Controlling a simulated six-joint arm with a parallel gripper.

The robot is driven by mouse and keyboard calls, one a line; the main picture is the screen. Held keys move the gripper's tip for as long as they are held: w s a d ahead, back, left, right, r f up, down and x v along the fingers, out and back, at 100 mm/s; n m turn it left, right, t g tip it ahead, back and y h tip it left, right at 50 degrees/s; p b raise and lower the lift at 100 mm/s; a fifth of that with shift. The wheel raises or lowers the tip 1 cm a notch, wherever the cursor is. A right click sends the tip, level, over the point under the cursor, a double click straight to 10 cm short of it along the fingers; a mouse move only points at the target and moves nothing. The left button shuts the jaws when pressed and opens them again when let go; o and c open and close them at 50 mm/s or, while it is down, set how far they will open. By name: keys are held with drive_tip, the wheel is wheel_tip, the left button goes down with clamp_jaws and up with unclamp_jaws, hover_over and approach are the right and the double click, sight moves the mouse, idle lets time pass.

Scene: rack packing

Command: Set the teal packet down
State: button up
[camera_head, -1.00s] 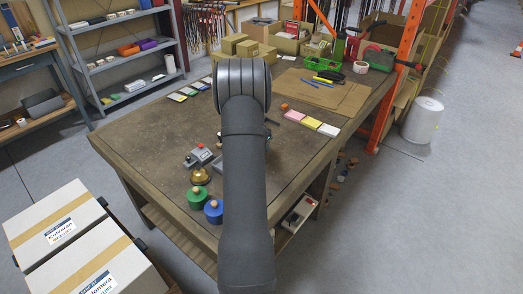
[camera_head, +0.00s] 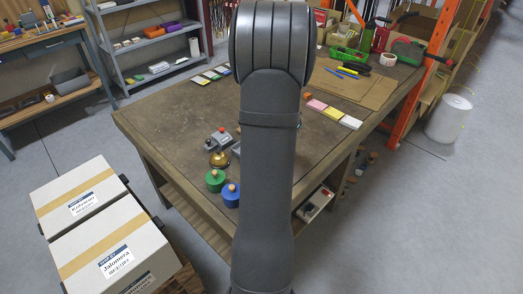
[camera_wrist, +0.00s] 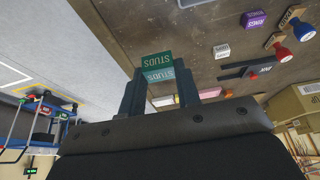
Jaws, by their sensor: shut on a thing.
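In the wrist view the teal packet (camera_wrist: 158,75) sits between the two fingertips of my gripper (camera_wrist: 159,82), which is shut on it. It carries the word STUDS, upside down in this picture. A darker green face with the same word (camera_wrist: 156,59) adjoins it; I cannot tell whether it belongs to the same packet. The worktable (camera_wrist: 120,22) fills the upper part of this view, and the gap below the packet cannot be judged. In the head view my arm hides my gripper and the packet; the table (camera_head: 165,118) lies behind it.
Green (camera_head: 215,182) and blue (camera_head: 231,198) knobbed pieces, a brass bell (camera_head: 219,160) and a grey red-button device (camera_head: 219,140) stand near the table's front edge. Pink, yellow and white packets (camera_head: 331,112) lie to the right. Two cartons (camera_head: 105,247) stand lower left. The left tabletop is clear.

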drive_tip(key=w+a+f, duration=0.1)
drive_tip(key=a+f, duration=0.1)
drive_tip(key=a, duration=0.2)
drive_tip(key=w+a+f, duration=0.2)
drive_tip(key=a, duration=0.2)
drive_tip(key=w+a+f, duration=0.1)
drive_tip(key=a+f, duration=0.1)
drive_tip(key=a, duration=0.2)
drive_tip(key=shift+w+f, duration=0.15)
drive_tip(key=shift+f, duration=0.2)
drive_tip(key=shift+a+f, duration=0.1)
drive_tip(key=shift+f, duration=2)
drive_tip(key=shift+f, duration=0.15)
drive_tip(key=o, duration=1)
drive_tip(key=shift+c, duration=0.2)
